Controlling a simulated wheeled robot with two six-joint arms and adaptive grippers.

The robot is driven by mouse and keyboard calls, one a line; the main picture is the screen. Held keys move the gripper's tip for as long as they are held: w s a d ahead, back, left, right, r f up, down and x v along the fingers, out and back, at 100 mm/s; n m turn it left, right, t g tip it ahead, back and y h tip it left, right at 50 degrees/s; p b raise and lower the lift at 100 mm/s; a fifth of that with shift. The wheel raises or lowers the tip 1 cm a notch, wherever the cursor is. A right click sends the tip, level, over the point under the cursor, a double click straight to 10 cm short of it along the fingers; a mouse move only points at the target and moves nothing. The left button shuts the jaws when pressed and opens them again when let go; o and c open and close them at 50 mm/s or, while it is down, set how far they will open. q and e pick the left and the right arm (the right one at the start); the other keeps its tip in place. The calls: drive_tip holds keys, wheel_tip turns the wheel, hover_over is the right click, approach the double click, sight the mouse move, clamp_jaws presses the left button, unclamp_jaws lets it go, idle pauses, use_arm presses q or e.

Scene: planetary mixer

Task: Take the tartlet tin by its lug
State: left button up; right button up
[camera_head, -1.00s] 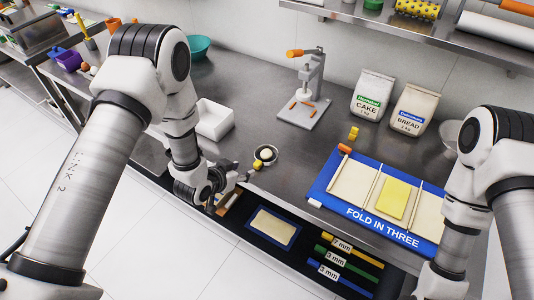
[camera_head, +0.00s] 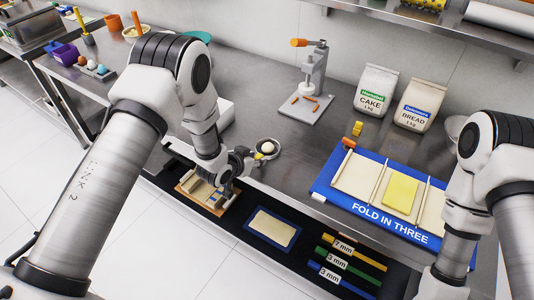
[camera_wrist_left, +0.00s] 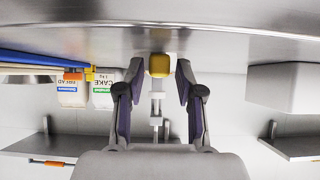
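The tartlet tin (camera_head: 271,143) is a small round metal dish near the counter's front edge in the head view, with a pale ball in it. Its yellow lug (camera_head: 258,156) points toward my left gripper (camera_head: 247,161), which is just to its left. In the left wrist view the yellow lug (camera_wrist_left: 159,65) shows between the two fingertips of my left gripper (camera_wrist_left: 161,76). The fingers are apart, with a gap visible on each side of the lug. Of my right arm only upper links show, at the right of the head view; its gripper is not visible.
A press (camera_head: 310,80) stands behind the tin. Flour bags (camera_head: 375,90) and a blue folding mat (camera_head: 325,185) are to the right. A white box (camera_head: 226,112) is left of the tin, partly behind my arm. A wooden board (camera_head: 190,184) lies on the lower dark shelf.

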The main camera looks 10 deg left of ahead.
use_arm(q)
drive_tip(key=shift+w+d, duration=0.1)
clamp_jaws()
drive_tip(key=shift+r+p, duration=0.4)
drive_tip(key=shift+r, duration=0.25)
drive_tip(key=shift+s+a+p, duration=0.1)
drive_tip(key=shift+s+a, duration=0.15)
drive_tip(key=shift+s, duration=0.4)
drive_tip(key=shift+s+a+p, duration=0.15)
drive_tip(key=shift+s+a, duration=0.1)
drive_tip(key=shift+s, duration=0.4)
drive_tip(key=shift+s+a+p, duration=0.1)
drive_tip(key=shift+s+a, duration=0.15)
drive_tip(key=shift+s, duration=0.4)
drive_tip(key=shift+s+a, duration=0.35)
drive_tip(key=shift+s, duration=0.6)
drive_tip(key=shift+s+a, duration=0.3)
drive_tip(key=shift+s, duration=0.6)
drive_tip(key=shift+p, duration=0.3)
